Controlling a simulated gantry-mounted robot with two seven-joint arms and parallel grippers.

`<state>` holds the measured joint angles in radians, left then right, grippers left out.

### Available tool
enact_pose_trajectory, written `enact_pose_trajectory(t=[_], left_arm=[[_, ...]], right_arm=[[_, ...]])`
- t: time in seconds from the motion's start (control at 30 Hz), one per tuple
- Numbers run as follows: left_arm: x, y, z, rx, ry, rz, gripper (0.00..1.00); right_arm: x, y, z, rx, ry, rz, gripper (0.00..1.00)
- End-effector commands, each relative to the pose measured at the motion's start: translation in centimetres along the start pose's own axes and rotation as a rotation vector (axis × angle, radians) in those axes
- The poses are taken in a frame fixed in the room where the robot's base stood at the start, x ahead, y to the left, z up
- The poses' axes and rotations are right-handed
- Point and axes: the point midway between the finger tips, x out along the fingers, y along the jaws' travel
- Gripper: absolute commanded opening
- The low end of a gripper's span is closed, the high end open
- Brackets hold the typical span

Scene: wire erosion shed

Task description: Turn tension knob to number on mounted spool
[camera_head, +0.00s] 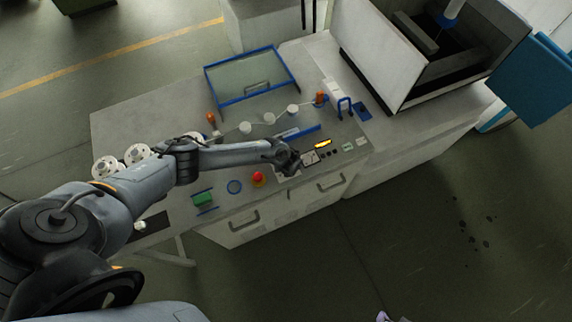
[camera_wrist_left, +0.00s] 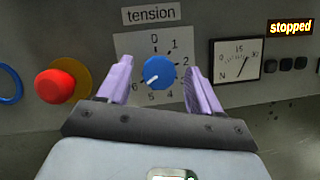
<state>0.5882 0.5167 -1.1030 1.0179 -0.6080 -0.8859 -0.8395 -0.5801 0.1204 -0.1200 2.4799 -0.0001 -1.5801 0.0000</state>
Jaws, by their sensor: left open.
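The blue tension knob (camera_wrist_left: 159,72) is on a white dial plate (camera_wrist_left: 130,43) with numbers around it, under a "tension" label (camera_wrist_left: 151,14). A pale mark on the knob points lower left, roughly between 5 and 6. My left gripper (camera_wrist_left: 158,64) is open, its purple fingers on either side of the knob; whether they touch it I cannot tell. In the head view my left gripper (camera_head: 288,160) is at the panel's front and hides the knob. White spools (camera_head: 105,167) (camera_head: 138,153) are at the bench's left; no number is readable. A purple tip of my right gripper (camera_head: 382,317) shows at the bottom edge.
A red button (camera_wrist_left: 54,86) on a yellow base is left of the dial. A gauge (camera_wrist_left: 237,60) and a lit "stopped" display (camera_wrist_left: 290,27) are to its right. A blue-framed glass lid (camera_head: 250,85) lies behind.

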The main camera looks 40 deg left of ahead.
Motion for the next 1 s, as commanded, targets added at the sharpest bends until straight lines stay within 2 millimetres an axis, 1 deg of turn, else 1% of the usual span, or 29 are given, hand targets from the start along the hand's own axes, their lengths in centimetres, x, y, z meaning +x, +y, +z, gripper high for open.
enact_pose_trajectory(t=[0.17,0.27,0.37,0.47,0.7,0.8,1.0], left_arm=[[-0.1,0.0,0.0,-0.001,0.000,0.000,0.65],[-0.6,0.0,0.0,0.000,0.002,0.000,0.65],[-1.6,0.1,0.1,-0.001,0.001,0.000,0.65],[-3.1,0.0,0.1,0.001,-0.001,-0.002,0.65],[-7.4,-0.1,0.0,-0.001,0.002,-0.003,0.65],[-8.8,0.0,0.0,0.000,0.001,-0.002,0.65],[-10.5,0.0,0.0,0.000,0.001,0.000,0.65]], right_arm=[[0.0,0.0,0.0,0.000,0.000,0.000,0.43],[-0.1,0.0,0.0,0.000,0.000,0.000,0.43],[-0.3,0.0,-0.1,0.000,0.000,0.000,0.43],[-0.5,0.0,-0.2,0.000,0.000,0.000,0.43],[-1.1,0.0,-0.3,0.000,0.000,0.000,0.43],[-1.3,0.0,-0.4,0.000,0.000,0.000,0.43],[-1.6,0.1,-0.5,0.000,0.000,0.000,0.43]])
